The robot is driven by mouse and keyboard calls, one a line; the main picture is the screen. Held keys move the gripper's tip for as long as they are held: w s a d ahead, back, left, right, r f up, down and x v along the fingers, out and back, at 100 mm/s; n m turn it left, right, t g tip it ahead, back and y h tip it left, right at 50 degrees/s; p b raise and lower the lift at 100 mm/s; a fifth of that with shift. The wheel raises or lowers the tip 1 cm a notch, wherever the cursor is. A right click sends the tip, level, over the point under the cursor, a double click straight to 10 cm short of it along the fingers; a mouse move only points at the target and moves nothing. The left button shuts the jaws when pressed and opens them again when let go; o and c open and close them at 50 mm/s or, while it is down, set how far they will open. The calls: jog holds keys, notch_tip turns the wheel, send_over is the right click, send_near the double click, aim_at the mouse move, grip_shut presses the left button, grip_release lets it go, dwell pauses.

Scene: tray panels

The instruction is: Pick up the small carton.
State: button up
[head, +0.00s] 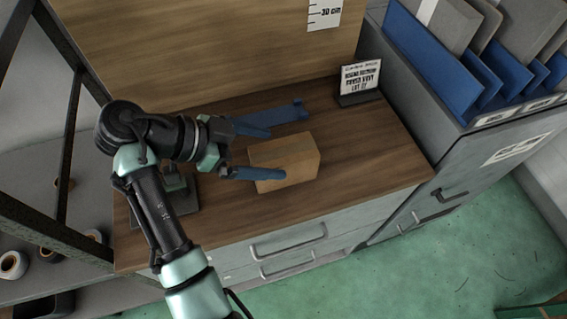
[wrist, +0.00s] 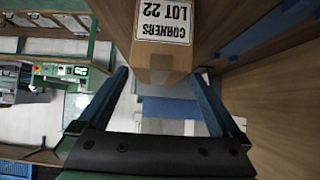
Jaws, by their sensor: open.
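The small carton (head: 298,158) is a plain brown cardboard box on the wooden worktop in the head view. In the wrist view the carton (wrist: 163,50) shows a white label reading "CORNERS LOT 22", upside down. My gripper (head: 276,154) is open, its blue fingers pointing right at the carton. One finger reaches the far side and the other the near side. In the wrist view the carton's near end lies between and ahead of the fingertips of my gripper (wrist: 160,73), with gaps visible at both sides. I see no contact.
A blue bracket-like piece (head: 287,112) lies behind the carton, close to the far finger. A printed sign (head: 360,78) stands at the back right. A wooden back panel (head: 200,50) rises behind. A grey cabinet (head: 440,150) with upright panels is at right. The worktop's right front is clear.

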aim_at(296, 156)
jog(key=p+x, duration=0.1)
jog(key=x, duration=0.6)
jog(key=shift+d+r, duration=0.15)
jog(key=shift+d, duration=0.1)
jog(key=c, duration=1.6)
